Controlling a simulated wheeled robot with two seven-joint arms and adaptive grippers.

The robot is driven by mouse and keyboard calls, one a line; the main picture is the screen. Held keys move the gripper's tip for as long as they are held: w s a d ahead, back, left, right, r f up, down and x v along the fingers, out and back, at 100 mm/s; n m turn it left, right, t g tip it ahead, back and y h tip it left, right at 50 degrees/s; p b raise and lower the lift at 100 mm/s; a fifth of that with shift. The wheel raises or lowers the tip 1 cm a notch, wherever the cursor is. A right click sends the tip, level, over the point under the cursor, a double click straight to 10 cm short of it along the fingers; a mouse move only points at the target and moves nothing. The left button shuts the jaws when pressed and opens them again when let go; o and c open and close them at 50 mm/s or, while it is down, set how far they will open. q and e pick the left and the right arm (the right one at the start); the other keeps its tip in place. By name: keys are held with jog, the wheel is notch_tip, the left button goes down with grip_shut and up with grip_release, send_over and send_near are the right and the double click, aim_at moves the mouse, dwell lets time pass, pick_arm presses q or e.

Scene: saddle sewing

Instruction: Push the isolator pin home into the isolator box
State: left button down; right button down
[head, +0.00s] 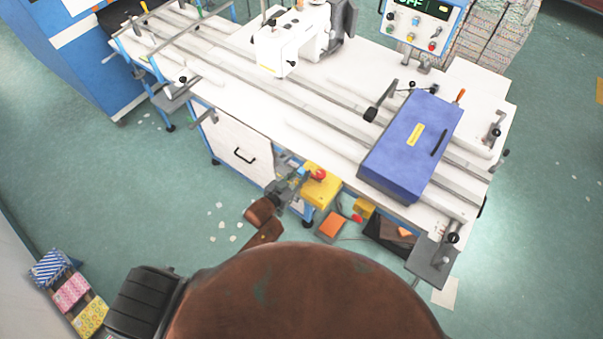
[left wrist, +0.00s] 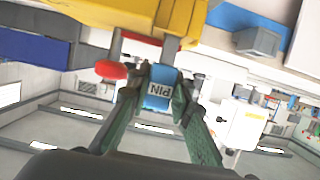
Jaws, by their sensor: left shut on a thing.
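The yellow isolator box (head: 322,192) with a red knob (head: 318,174) on it hangs at the front edge of the worktable in the head view. In the left wrist view the yellow box (left wrist: 140,14) fills the top of the picture. My left gripper (head: 291,184) is just left of the box. Its green-padded fingers are shut on the blue isolator pin (left wrist: 157,88), which bears the word PIN. The pin points toward the box; I cannot tell how far its tip is in. My right gripper is not in view.
A blue case (head: 412,146) lies on the table (head: 335,135) above and right of the box. A white drawer cabinet (head: 236,148) is to the left. An orange block (head: 332,227) and a dark tray (head: 383,238) are below right. A red rounded part (left wrist: 111,70) is left of the pin.

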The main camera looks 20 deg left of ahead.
pick_arm(q)
jog(key=shift+f+b, duration=0.5)
jog(key=shift+f, duration=0.3)
jog(key=c, duration=1.7)
grip_release()
jog(key=v, duration=1.2)
jog(key=shift+r, duration=0.1)
